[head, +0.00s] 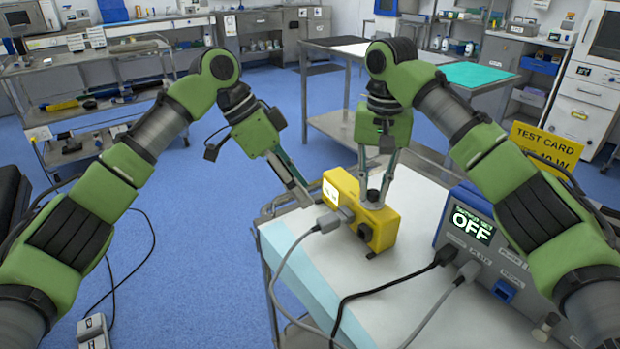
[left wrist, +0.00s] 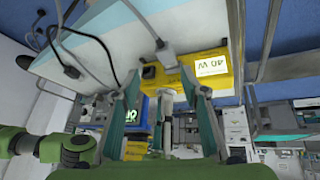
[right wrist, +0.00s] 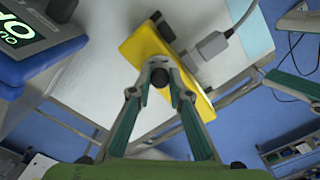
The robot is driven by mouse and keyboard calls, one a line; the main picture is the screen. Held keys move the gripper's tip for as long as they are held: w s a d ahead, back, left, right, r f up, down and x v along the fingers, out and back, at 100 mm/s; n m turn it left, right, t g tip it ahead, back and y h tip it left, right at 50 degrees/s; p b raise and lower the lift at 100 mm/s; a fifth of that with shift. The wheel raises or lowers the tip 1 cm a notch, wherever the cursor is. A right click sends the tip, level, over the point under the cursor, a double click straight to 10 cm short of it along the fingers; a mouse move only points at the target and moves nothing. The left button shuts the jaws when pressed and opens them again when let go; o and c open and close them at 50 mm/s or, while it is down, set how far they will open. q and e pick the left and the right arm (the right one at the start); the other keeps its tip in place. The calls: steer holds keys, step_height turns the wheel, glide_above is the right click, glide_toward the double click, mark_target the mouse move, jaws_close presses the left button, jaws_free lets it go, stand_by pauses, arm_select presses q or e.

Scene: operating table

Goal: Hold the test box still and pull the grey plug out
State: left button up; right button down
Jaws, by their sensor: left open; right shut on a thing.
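The yellow test box (head: 384,228) sits on the white cart top. My right gripper (head: 374,197) is shut on it from above; the right wrist view shows the fingertips (right wrist: 160,75) together at the yellow box (right wrist: 145,42). The grey plug (head: 330,222) is in the box's side, with a grey cable running down from it. It also shows in the left wrist view (left wrist: 166,54), beside the lit 40 W display (left wrist: 210,66). My left gripper (left wrist: 162,85) is open, its fingers apart below the plug in that view, and holds nothing.
A blue-grey unit reading OFF (head: 475,227) stands right of the box, with a black and a grey cable plugged in. A yellow test card (head: 545,148) stands behind it. The white cart top (head: 400,300) has cables across its front.

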mark_target(326, 219)
arm_select(q)
steer(key=d+f+n+t, duration=0.1)
steer(key=f, duration=0.1)
steer(key=d+f+n+y, duration=0.1)
steer(key=d+f, duration=0.1)
steer(key=f, duration=0.1)
steer(key=d+f+n+t+y, duration=0.1)
steer(key=d+f, duration=0.1)
steer(key=f, duration=0.1)
steer(key=shift+w+d+f+n+t, duration=0.2)
steer(key=shift+n+t, duration=0.1)
steer(key=shift+n, duration=0.1)
stand_by(0.4)
jaws_close()
steer(key=c, duration=0.9)
jaws_free()
steer(key=shift+r, duration=0.15)
jaws_close()
